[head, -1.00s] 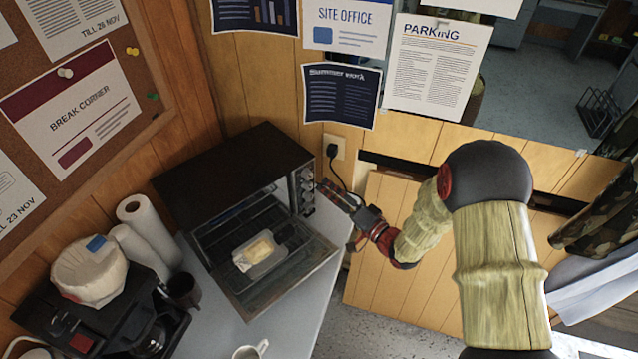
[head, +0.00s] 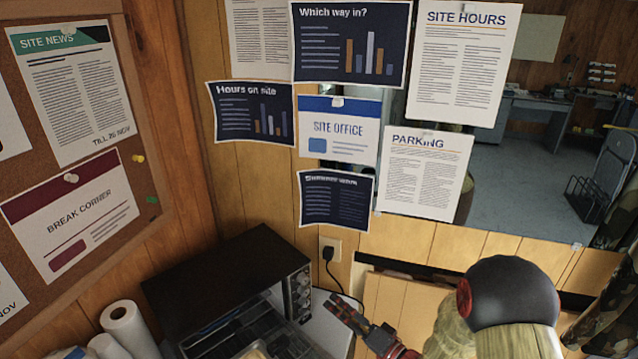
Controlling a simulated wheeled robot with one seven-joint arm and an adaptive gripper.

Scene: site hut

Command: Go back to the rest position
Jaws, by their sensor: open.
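My gripper (head: 346,311) is at the lower middle of the head view, just right of the toaster oven (head: 228,285). It is open, with nothing seen between its fingers. The oven's door is open, and a pale item (head: 256,351) shows inside at the bottom edge of the picture, mostly cut off. My arm comes in from the lower right, and its lower part is out of view.
A paper roll (head: 126,325) stands left of the oven. A plug (head: 329,253) with a black cable is in the wall behind my gripper. Posters cover the wall, and a cork board (head: 150,185) hangs at left. A window opening shows another room with a desk.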

